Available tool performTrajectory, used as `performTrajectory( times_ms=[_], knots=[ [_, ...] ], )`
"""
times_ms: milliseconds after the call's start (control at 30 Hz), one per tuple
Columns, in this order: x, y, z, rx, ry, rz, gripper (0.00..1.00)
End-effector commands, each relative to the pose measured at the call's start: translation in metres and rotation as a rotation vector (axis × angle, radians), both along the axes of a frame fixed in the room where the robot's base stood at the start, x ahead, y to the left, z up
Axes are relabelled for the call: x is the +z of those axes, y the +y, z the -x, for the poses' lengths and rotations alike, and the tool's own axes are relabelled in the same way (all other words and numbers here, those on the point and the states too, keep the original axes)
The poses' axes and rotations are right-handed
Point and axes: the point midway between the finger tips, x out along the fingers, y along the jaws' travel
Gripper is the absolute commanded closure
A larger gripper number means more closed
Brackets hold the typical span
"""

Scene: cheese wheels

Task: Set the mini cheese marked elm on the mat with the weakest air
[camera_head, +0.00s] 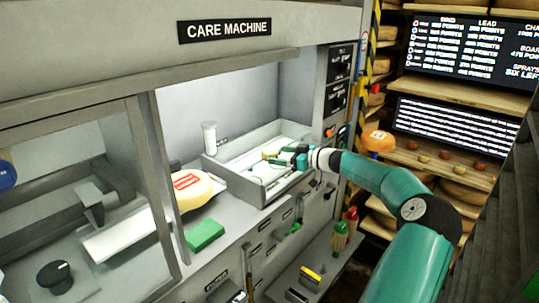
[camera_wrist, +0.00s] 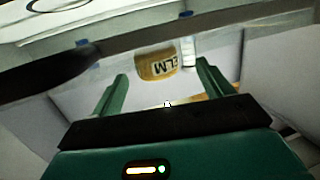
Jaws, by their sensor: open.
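No contact with the fingers is clear. In the head view my gripper (camera_head: 277,160) reaches into the pale open tray (camera_head: 262,191) of the care machine, with a small yellowish patch by its tips. I cannot pick out any mat or its air strength.
A dark bar (camera_wrist: 45,68) crosses the wrist view's left. In the head view a white cylinder (camera_head: 209,137), a large cheese with a red mark (camera_head: 190,190) and a green block (camera_head: 204,235) stand left of the tray.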

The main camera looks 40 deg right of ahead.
Motion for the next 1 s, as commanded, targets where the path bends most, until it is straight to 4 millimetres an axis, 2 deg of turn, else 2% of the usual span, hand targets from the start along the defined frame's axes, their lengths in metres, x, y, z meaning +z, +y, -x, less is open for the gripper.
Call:
performTrajectory(
  times_ms=[167,433,700,733,1000],
  knots=[
    [-0.002,0.001,-0.014,-0.002,0.0,-0.001,0.21],
    [-0.008,0.008,-0.052,-0.003,0.0,-0.001,0.21],
    [-0.008,0.008,-0.056,-0.005,0.001,0.001,0.21],
    [-0.008,0.008,-0.056,-0.005,0.001,0.001,0.23],
    [-0.008,0.008,-0.056,-0.005,0.0,0.001,0.74]
  ],
)
